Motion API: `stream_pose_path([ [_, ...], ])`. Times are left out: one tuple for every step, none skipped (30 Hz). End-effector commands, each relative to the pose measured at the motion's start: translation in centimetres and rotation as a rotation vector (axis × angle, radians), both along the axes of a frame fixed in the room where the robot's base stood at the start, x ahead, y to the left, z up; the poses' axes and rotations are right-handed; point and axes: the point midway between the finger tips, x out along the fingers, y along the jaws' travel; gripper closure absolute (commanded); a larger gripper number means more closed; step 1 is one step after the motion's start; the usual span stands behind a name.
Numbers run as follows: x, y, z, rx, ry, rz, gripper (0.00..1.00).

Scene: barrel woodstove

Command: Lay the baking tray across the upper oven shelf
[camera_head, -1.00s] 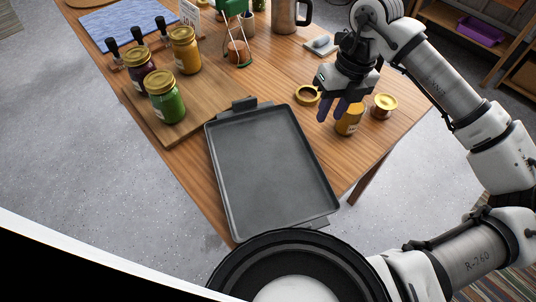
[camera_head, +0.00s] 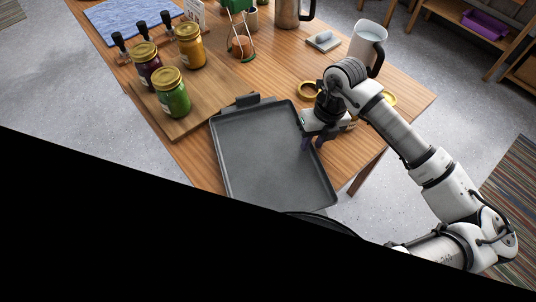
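The grey baking tray (camera_head: 262,160) lies flat on the wooden table, with a dark handle (camera_head: 243,100) at its far end. Its near end is partly hidden by a black area across the bottom of the picture. My gripper (camera_head: 313,144) points down at the tray's right long edge, near its far half. Its two fingers look apart with nothing between them. I cannot tell whether they touch the tray. The oven and its upper shelf are not in view.
Several jars, including a green one (camera_head: 172,94), stand on a wooden board (camera_head: 197,118) left of the tray. A mug (camera_head: 366,46) stands at the back right. My arm partly hides the table's right side.

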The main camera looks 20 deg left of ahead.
Motion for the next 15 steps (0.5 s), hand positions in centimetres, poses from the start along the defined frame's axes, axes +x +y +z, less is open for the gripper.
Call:
stream_pose_path([
  [0.02, -0.01, -0.04, 0.000, 0.000, 0.000, 0.72],
  [0.03, -0.02, -0.05, -0.001, -0.001, 0.000, 0.72],
  [0.03, -0.02, -0.05, -0.001, -0.001, 0.000, 0.72],
  [0.03, -0.02, -0.05, -0.001, -0.001, 0.000, 0.72],
  [0.02, -0.03, -0.04, -0.001, -0.001, 0.000, 0.72],
  [0.02, -0.03, -0.04, 0.000, 0.000, 0.000, 0.77],
  [0.03, -0.02, -0.03, 0.000, 0.000, 0.000, 0.81],
  [0.03, -0.02, -0.03, 0.000, 0.000, 0.000, 0.85],
  [0.02, -0.02, -0.02, 0.000, 0.000, 0.000, 0.90],
  [0.02, -0.02, -0.01, 0.000, 0.000, 0.000, 0.94],
  [0.02, -0.02, -0.01, 0.000, 0.000, 0.000, 0.98],
  [0.02, -0.02, -0.01, 0.000, 0.000, 0.000, 1.00],
  [0.02, -0.02, -0.01, 0.000, 0.000, 0.000, 1.00],
  [0.02, -0.02, 0.00, 0.000, 0.000, 0.000, 1.00],
  [0.02, -0.02, 0.00, 0.000, 0.000, 0.000, 1.00],
])
